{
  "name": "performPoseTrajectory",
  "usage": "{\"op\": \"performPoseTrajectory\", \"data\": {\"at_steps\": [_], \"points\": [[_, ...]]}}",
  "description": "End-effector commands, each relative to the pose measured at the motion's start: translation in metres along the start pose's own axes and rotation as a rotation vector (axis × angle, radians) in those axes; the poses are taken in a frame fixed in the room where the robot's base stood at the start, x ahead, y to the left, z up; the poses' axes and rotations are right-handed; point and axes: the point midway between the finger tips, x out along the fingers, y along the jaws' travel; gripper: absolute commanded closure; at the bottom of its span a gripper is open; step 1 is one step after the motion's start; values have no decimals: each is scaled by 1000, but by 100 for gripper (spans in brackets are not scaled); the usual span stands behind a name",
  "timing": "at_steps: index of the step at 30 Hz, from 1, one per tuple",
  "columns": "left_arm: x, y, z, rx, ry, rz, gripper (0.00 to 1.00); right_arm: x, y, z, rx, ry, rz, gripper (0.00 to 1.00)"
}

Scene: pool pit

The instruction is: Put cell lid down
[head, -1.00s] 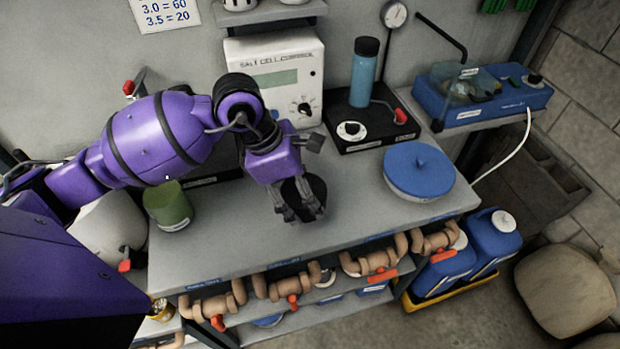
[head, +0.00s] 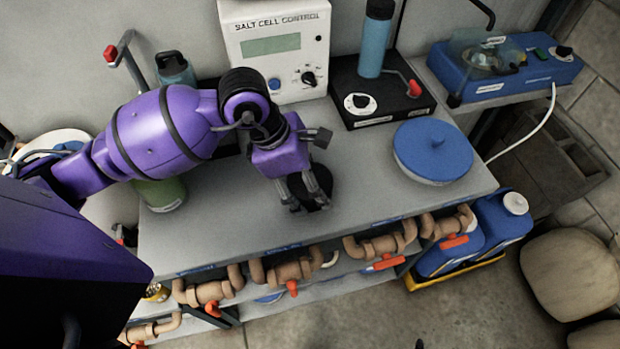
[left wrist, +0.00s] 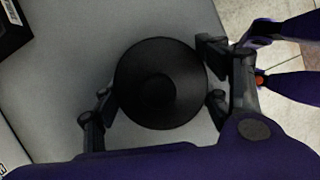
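The cell lid appears to be the round black disc (head: 318,183) on the grey bench top. In the left wrist view the lid (left wrist: 135,105) is seen from above, with a smaller raised round in its middle. My left gripper (head: 306,200) is over the lid, pointing down. In the left wrist view its fingers (left wrist: 160,100) stand wide apart on either side of the rim, close to it, and look open. Whether a finger touches the rim is hard to tell.
A salt cell control box (head: 278,50) stands behind. A black base (head: 382,100) with a blue bottle (head: 375,40) and a blue-lidded bowl (head: 433,150) are to the right. A green container (head: 160,195) is partly behind my arm. Pipes with red valves (head: 290,270) run below the bench's front edge.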

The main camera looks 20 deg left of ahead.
Motion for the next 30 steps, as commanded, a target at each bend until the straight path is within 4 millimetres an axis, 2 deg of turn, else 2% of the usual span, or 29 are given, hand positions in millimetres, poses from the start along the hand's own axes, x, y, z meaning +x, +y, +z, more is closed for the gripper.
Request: {"op": "performPoseTrajectory", "data": {"at_steps": [1, 4, 13, 17, 20, 30], "points": [[1, 0, -1, 0, 1, 0, 25, 0, 0, 1, 0, -1, 0, 100], [0, 0, 0, 0, 1, 0, 12, 0, 0, 0, 1, -1, 0, 100], [0, 0, 0, 0, 1, 0, 12, 0, -1, 0, 3, -2, -1, 100], [-7, 1, 2, 1, 1, 3, 12, -1, -2, -2, 4, 1, -1, 100], [-20, 1, 1, 2, 2, 4, 12, 0, -2, -1, 4, -1, -2, 100], [-91, 1, 1, 1, 3, 4, 12, 0, -2, -1, 2, -2, -3, 100]]}}
